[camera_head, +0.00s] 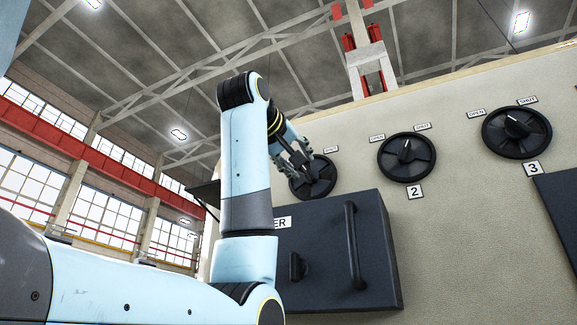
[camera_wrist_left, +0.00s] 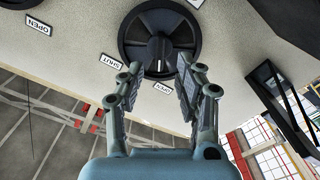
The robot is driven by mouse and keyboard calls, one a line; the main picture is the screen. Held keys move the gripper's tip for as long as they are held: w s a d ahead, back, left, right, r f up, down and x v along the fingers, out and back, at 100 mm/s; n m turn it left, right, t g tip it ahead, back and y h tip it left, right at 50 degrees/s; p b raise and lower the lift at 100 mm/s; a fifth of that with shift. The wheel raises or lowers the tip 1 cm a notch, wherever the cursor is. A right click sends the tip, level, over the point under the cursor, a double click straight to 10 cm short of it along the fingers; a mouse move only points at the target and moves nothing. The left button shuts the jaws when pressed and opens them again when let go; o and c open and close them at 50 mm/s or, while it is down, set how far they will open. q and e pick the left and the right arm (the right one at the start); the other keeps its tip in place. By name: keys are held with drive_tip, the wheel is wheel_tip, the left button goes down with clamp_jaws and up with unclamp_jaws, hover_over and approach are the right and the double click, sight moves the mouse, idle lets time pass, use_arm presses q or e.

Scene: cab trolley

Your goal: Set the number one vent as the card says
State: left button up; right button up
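The leftmost vent dial (camera_head: 318,178) is a black round disc with a raised knob on the cream wall, partly behind my left gripper. In the left wrist view the dial (camera_wrist_left: 160,22) fills the top middle, its knob at the centre with a small pale mark; I cannot tell its exact setting. A SHUT label (camera_wrist_left: 111,61) and an OPEN label (camera_wrist_left: 163,87) sit by its rim. My left gripper (camera_head: 297,160) is open and empty, its fingers (camera_wrist_left: 160,68) apart in front of the dial's lower edge in that view. Contact is unclear. No card is readable. My right gripper is not in view.
Dial 2 (camera_head: 406,157) and dial 3 (camera_head: 516,132) are to the right, with OPEN and SHUT labels above. A dark cabinet (camera_head: 330,255) with a vertical handle (camera_head: 354,246) juts out below the leftmost dial. Another dark box (camera_head: 562,205) is at the right edge.

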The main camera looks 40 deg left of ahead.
use_arm(q)
drive_tip(key=v, duration=0.6)
idle(0.5)
